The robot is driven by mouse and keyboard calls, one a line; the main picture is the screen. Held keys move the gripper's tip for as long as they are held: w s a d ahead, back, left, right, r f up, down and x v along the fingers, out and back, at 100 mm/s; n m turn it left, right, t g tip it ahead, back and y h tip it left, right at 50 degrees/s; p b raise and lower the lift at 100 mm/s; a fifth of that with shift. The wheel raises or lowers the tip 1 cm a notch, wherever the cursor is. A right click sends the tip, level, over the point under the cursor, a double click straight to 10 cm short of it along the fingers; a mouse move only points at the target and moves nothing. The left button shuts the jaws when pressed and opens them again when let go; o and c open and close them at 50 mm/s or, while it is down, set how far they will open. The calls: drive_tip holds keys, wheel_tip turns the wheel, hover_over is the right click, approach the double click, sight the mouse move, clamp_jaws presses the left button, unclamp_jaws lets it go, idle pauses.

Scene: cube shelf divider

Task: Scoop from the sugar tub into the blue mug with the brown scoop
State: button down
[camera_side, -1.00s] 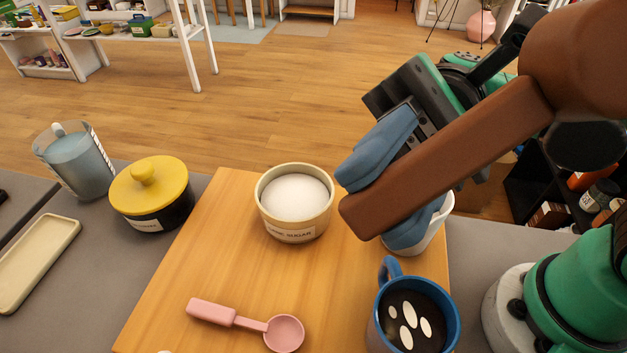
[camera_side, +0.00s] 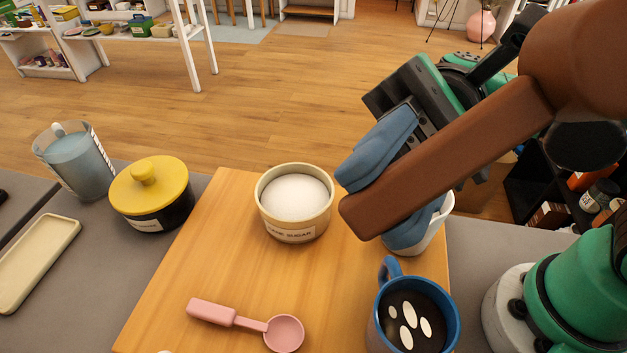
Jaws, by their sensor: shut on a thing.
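The sugar tub (camera_side: 295,234), cream and labelled, stands open on the wooden board, full of white sugar (camera_side: 295,196). The blue mug (camera_side: 386,335) stands at the board's front right, its handle toward the back; its dark inside shows several white oval spots. My gripper (camera_side: 372,203), with blue fingers, is shut on the brown scoop (camera_side: 460,150). The scoop is in the air, close to the camera, its handle end toward the tub and its rounded large end at the upper right, cut off by the frame. The inside of its bowl cannot be seen.
A pink scoop (camera_side: 285,333) lies at the board's front. A white container (camera_side: 440,222) is partly hidden behind my gripper. A yellow-lidded dark pot (camera_side: 150,190), a clear pitcher (camera_side: 75,165) and a cream tray (camera_side: 38,262) stand on the left. The board's (camera_side: 190,255) left-middle is clear.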

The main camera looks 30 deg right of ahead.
drive_tip(key=shift+a+n+g+h, duration=0.2)
drive_tip(key=shift+n+g+h, duration=0.6)
drive_tip(key=shift+n+h, duration=0.25)
drive_tip(key=n+h, duration=0.1)
drive_tip(key=h, duration=0.1)
drive_tip(key=n+g+h, duration=0.1)
drive_tip(key=shift+s+d+n+h, duration=0.15)
drive_tip(key=shift+d+n+h, duration=0.1)
drive_tip(key=shift+h, duration=0.1)
drive_tip(key=t, duration=0.1)
drive_tip(key=t+h, duration=0.1)
drive_tip(key=w+n+h, duration=0.1)
drive_tip(key=shift+w+d+r+t, duration=0.1)
drive_tip(key=shift+d+r+t, duration=0.2)
drive_tip(key=shift+r+t, duration=0.1)
wheel_tip(320, 180, up, 7)
drive_tip(key=w+d+n+t+h, duration=0.1)
drive_tip(key=w+n+t+h, duration=0.1)
drive_tip(key=t+h, duration=0.6)
drive_tip(key=n+t, duration=0.1)
drive_tip(key=t, duration=0.4)
drive_tip(key=shift+w+r+t, duration=0.15)
drive_tip(key=shift+r+t, duration=0.05)
drive_tip(key=shift+t, duration=0.1)
drive_tip(key=shift+d, duration=0.1)
